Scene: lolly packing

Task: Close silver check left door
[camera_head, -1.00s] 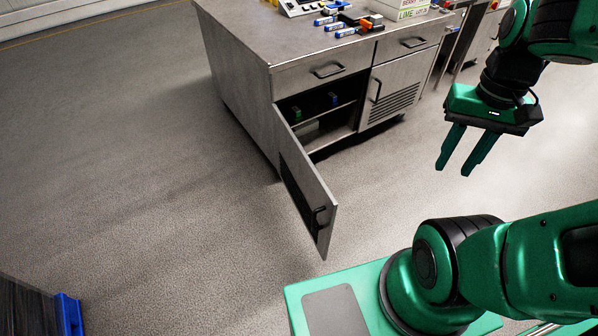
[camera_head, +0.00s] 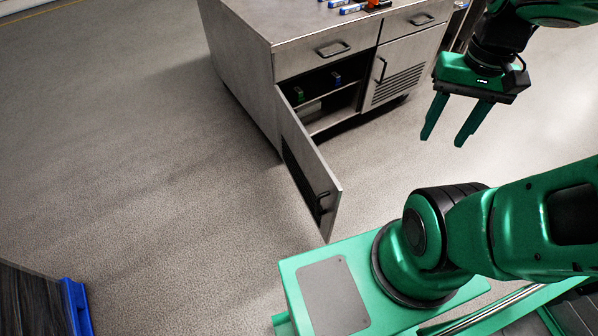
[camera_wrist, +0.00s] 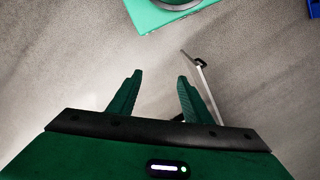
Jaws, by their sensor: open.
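The silver cabinet (camera_head: 250,75) stands at the top middle of the head view. Its left door (camera_head: 310,170) is swung wide open toward me, with a dark handle (camera_head: 322,203) near its free edge. The opening behind it shows a shelf with a few small items. In the wrist view the door (camera_wrist: 205,88) shows as a thin edge beyond the right finger, partly hidden by my gripper. My gripper (camera_head: 443,138) is open and empty, hanging right of the door and apart from it. It also shows in the wrist view (camera_wrist: 158,75).
The cabinet's right door (camera_head: 405,78) and its drawers (camera_head: 335,48) are shut. Small blue-and-white items (camera_head: 353,9) lie on the top. A blue-edged object (camera_head: 75,305) stands at the lower left. Grey floor (camera_head: 150,150) is clear to the left.

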